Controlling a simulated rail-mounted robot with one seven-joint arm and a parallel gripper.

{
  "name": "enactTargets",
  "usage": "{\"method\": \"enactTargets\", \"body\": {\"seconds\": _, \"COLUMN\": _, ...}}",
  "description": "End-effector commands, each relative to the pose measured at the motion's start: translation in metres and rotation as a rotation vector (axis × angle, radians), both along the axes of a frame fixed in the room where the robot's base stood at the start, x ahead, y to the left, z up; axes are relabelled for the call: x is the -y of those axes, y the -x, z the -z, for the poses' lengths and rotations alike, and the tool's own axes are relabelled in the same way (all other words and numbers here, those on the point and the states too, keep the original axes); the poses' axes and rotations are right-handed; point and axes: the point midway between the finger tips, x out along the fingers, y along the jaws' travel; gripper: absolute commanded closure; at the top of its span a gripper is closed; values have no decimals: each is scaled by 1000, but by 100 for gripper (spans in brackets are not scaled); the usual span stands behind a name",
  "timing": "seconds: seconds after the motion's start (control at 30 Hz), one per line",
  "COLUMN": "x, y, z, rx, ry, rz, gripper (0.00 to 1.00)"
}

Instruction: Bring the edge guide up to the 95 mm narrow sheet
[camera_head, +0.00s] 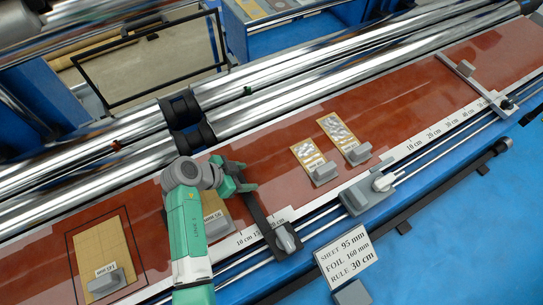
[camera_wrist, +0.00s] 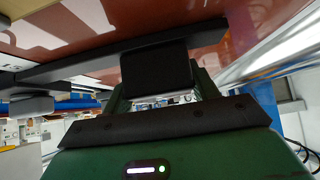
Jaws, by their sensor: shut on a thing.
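The edge guide is a black bar (camera_head: 261,218) lying across the red table, with a grey knob (camera_head: 288,239) at its front end by the ruler. My gripper (camera_head: 243,181) is at the bar's far end. In the wrist view, my gripper (camera_wrist: 157,92) is shut on the black block of the edge guide (camera_wrist: 80,66). A tan sheet (camera_head: 211,203) with a grey weight lies just left of the bar, partly hidden by my arm; a narrow strip of red table seems to separate them. Its label is too small to read surely.
Another tan sheet (camera_head: 117,235) with a weight lies in a black outline at left. Two small foil-topped cards (camera_head: 307,154) lie right of the bar. A grey clamp (camera_head: 368,194) sits on the front rail. A placard (camera_head: 346,251) reads sheet 95 mm. Chrome rollers run behind.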

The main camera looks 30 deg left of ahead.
Motion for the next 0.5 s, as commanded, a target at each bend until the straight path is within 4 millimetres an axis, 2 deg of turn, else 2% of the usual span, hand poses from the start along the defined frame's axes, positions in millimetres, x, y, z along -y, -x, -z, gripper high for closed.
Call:
{"method": "enactTargets", "body": {"seconds": 0.1, "x": -6, "y": 10, "z": -1, "rx": 2, "ry": 0, "rz": -2, "gripper": 82}}
{"method": "enactTargets", "body": {"seconds": 0.37, "x": -6, "y": 10, "z": -1, "rx": 3, "ry": 0, "rz": -1, "gripper": 82}}
{"method": "enactTargets", "body": {"seconds": 0.4, "x": -6, "y": 10, "z": -1, "rx": 3, "ry": 0, "rz": -1, "gripper": 35}}
{"method": "enactTargets", "body": {"seconds": 0.5, "x": -6, "y": 10, "z": -1, "rx": 3, "ry": 0, "rz": -1, "gripper": 19}}
